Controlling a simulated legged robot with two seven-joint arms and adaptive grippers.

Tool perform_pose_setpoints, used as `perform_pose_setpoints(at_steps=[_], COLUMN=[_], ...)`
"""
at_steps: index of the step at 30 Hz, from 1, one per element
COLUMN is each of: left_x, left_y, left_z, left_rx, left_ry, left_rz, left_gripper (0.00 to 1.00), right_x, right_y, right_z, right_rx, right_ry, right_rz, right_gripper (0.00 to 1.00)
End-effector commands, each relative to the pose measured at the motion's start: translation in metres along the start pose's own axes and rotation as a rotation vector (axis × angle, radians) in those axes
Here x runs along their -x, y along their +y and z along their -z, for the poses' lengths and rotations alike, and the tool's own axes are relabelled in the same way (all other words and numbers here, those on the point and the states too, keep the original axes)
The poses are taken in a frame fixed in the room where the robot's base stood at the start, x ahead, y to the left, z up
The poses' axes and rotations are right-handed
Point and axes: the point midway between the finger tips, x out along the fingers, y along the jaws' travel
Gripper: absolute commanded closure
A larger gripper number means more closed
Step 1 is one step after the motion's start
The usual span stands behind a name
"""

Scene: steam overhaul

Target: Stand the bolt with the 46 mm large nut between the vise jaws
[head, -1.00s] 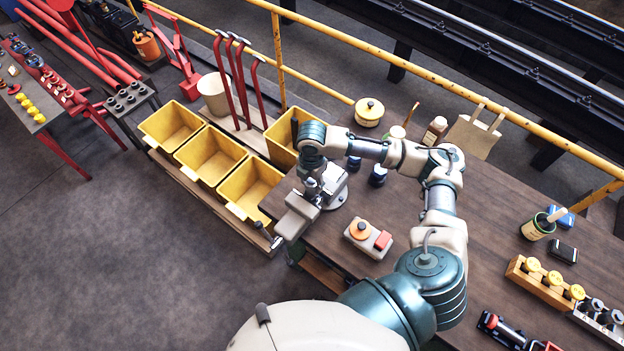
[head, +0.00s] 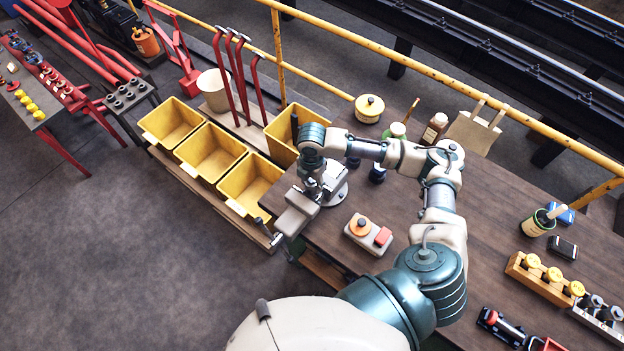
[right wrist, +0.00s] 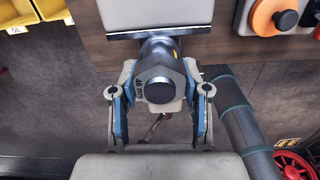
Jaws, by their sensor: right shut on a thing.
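The bolt with the large nut (right wrist: 145,73) shows in the right wrist view, the nut marked 46 mm and the round dark bolt end facing the camera. My right gripper (right wrist: 160,68) is shut on it, with one finger on each side. The dark shank reaches up in the picture to the dark edge of a pale grey block that looks like part of the vise (right wrist: 160,13). In the head view the grey vise (head: 296,211) sits at the table's left corner, and my right gripper (head: 313,187) is over it, hiding the bolt. Whether the bolt is between the jaws cannot be told.
Yellow bins (head: 211,154) stand left of the wooden table (head: 420,215). A control box with orange and red buttons (head: 358,238) lies right of the vise. The table's middle is mostly clear.

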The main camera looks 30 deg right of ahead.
Motion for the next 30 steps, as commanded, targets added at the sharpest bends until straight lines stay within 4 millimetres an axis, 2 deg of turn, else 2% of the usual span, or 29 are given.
perform_pose_setpoints(at_steps=[17,18,21,30], left_x=[-0.0004,-0.0003,-0.0004,0.0004], left_y=[0.0003,0.0003,0.0003,0.0003], left_z=[0.0,0.0,0.0,0.0001], left_rx=[0.0,0.0,0.0,0.0], left_ry=[0.0,0.0,0.0,0.0], left_rz=[0.0,0.0,0.0,0.0], left_gripper=[0.6,0.6,0.6,0.6], right_x=[-0.005,-0.005,-0.0053,-0.0064], right_y=[0.0009,0.0009,0.0008,-0.0001], right_z=[-0.0002,-0.0002,-0.0002,-0.0003], right_rx=[0.0,0.0,0.0,0.0], right_ry=[-0.001,-0.001,-0.001,0.0], right_rz=[-0.004,-0.004,-0.003,0.002], right_gripper=[1.0,0.46,0.24,0.24])
